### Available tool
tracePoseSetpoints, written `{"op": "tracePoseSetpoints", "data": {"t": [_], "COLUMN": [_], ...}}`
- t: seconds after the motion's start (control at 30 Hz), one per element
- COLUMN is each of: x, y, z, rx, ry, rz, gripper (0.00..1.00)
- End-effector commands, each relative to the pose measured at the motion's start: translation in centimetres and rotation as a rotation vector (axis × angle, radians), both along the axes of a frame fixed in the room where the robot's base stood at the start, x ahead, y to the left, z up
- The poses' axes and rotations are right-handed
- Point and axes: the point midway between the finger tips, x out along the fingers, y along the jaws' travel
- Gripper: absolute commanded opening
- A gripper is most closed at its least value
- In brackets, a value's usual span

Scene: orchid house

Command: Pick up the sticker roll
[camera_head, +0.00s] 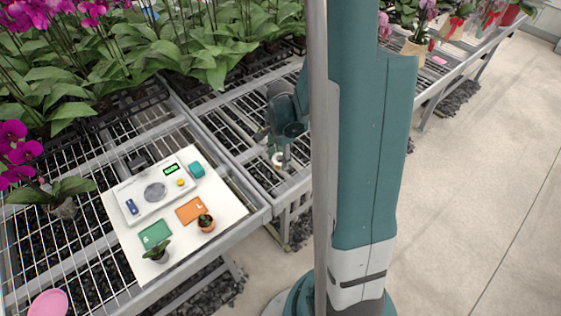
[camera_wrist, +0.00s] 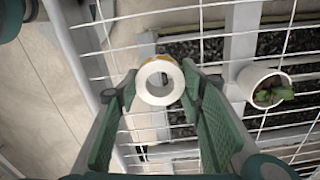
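The sticker roll (camera_wrist: 146,88) is a white ring with a tan edge, near the middle of the wrist view. Its open hole faces the camera. The green-padded fingertips of my gripper (camera_wrist: 159,88) lie on either side of it, very close to its left and right edges. Whether they press on it is unclear. In the head view the roll (camera_head: 278,161) shows as a small pale ring just below my gripper (camera_head: 279,150), over the wire-mesh bench. Whether it rests on the mesh cannot be told.
A white pot (camera_wrist: 251,79) with a small plant is right of my gripper in the wrist view. In the head view a white board (camera_head: 117,221) left of my gripper bears a scale (camera_head: 135,207), cards and small potted plants. Orchids crowd the back left.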

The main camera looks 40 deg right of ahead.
Motion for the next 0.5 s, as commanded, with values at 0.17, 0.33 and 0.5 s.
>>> {"op": "tracePoseSetpoints", "data": {"t": [0.17, 0.33, 0.5], "x": [0.00, 0.00, -0.01], "y": [0.00, 0.00, 0.00], "z": [0.00, 0.13, 0.84], "rx": [0.000, 0.000, 0.000], "ry": [0.000, 0.000, 0.000], "rz": [0.000, 0.000, 0.000], "gripper": [0.26, 0.26, 0.26]}}
